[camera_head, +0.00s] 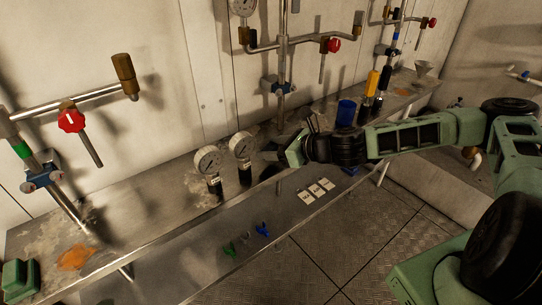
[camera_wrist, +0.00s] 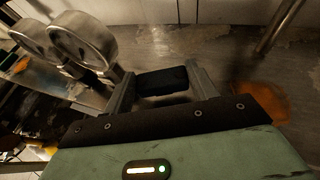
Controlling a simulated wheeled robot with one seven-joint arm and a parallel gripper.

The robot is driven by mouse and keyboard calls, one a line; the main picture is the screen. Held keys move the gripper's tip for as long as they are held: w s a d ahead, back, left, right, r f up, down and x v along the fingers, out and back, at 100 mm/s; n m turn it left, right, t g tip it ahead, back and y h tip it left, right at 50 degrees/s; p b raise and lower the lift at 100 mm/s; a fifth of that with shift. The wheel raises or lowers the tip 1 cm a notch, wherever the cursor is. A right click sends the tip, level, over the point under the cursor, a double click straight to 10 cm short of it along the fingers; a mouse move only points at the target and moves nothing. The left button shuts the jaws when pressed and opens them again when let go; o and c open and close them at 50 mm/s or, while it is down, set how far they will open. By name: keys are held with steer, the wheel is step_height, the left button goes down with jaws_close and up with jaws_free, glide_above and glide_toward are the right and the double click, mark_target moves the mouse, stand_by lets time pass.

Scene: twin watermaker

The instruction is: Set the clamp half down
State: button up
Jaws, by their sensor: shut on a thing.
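My gripper (camera_wrist: 163,85) is shut on a dark block between its two grey fingers in the wrist view. I take this block to be the clamp half (camera_wrist: 162,80); its exact shape and underside are hard to make out. In the head view my gripper (camera_head: 277,158) is over the metal bench (camera_head: 150,212), just right of the two gauges, and the held piece is too dark to tell apart there. The bench top also shows beyond the fingers in the wrist view. I cannot tell whether the piece touches it.
Two round gauges (camera_head: 208,160) (camera_head: 242,146) stand close left of my gripper. A vertical pipe (camera_head: 283,75) with a red valve knob (camera_head: 333,45) rises behind it. A blue cup (camera_head: 346,112) stands to the right. Cards (camera_head: 315,190) lie on the lower front ledge. The bench is clearer left of the gauges.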

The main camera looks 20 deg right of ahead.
steer(key=shift+w+a, duration=0.2)
steer(key=shift+w, duration=0.05)
steer(key=shift+f, duration=1.8)
steer(key=o, duration=0.7)
steer(key=shift+c, duration=0.2)
